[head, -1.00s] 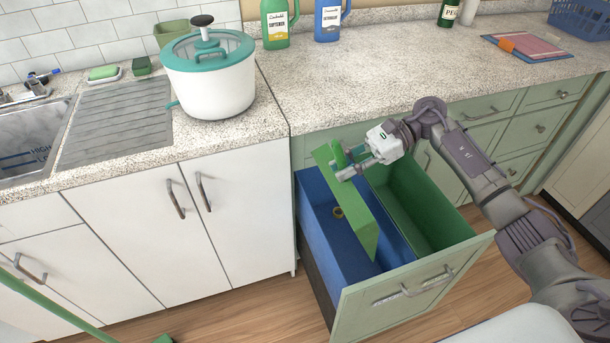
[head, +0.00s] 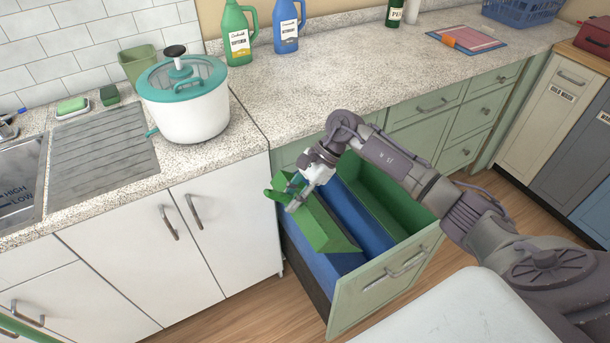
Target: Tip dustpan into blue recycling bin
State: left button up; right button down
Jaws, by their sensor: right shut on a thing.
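The green dustpan (head: 323,225) is held by its handle in my right gripper (head: 290,195), which is shut on it. The dustpan lies tilted across the top of the blue recycling bin (head: 368,222), over its left part. The blue bin sits in a pulled-out drawer, to the left of a green bin (head: 388,199). The dustpan hides much of the blue bin's inside, so I cannot see what lies in it. My left gripper is not in view.
The drawer front (head: 385,280) stands out over the wooden floor. A white pot (head: 187,105) with a teal lid stands on the counter to the left. White cabinet doors (head: 190,245) adjoin the drawer. Detergent bottles (head: 286,25) stand at the back.

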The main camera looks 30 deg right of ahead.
jog(key=a+f+h+b, duration=0.3)
jog(key=a+f+h, duration=0.65)
jog(key=f, duration=0.35)
notch_tip(320, 180, up, 9)
jog(key=p, duration=0.6)
jog(key=shift+s+a+f, duration=0.15)
jog(key=shift+s+a, duration=0.05)
dwell(0.3)
